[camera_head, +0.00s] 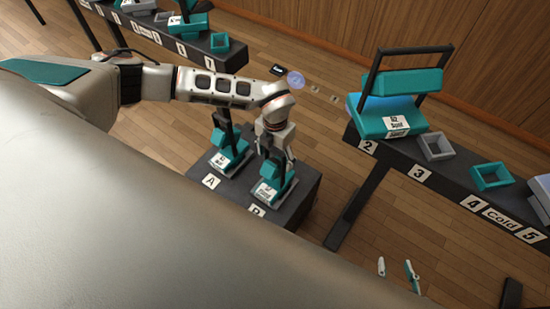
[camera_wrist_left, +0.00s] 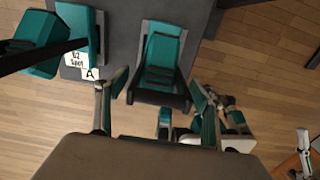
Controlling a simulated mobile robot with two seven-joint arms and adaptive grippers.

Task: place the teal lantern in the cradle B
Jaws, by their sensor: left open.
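A teal lantern (camera_head: 270,188) with a white label stands at cradle B on the dark stand, below my left gripper (camera_head: 275,150). In the left wrist view the teal lantern (camera_wrist_left: 162,55) sits ahead of my left gripper (camera_wrist_left: 155,108), whose fingers are apart with no grip on it. Whether the lantern is fully seated is hidden. Another teal lantern (camera_head: 228,160) with a dark handle stands at A beside it; it shows at the upper left of the wrist view (camera_wrist_left: 85,35). My right gripper (camera_head: 397,270) shows only fingertips at the bottom right, apart and empty.
At right, a dark rack (camera_head: 415,172) holds a larger teal lantern (camera_head: 390,120) by label 2, a grey frame (camera_head: 437,147) and a teal frame (camera_head: 490,177). Another rack (camera_head: 190,45) stands at the back left. Wooden floor lies between them.

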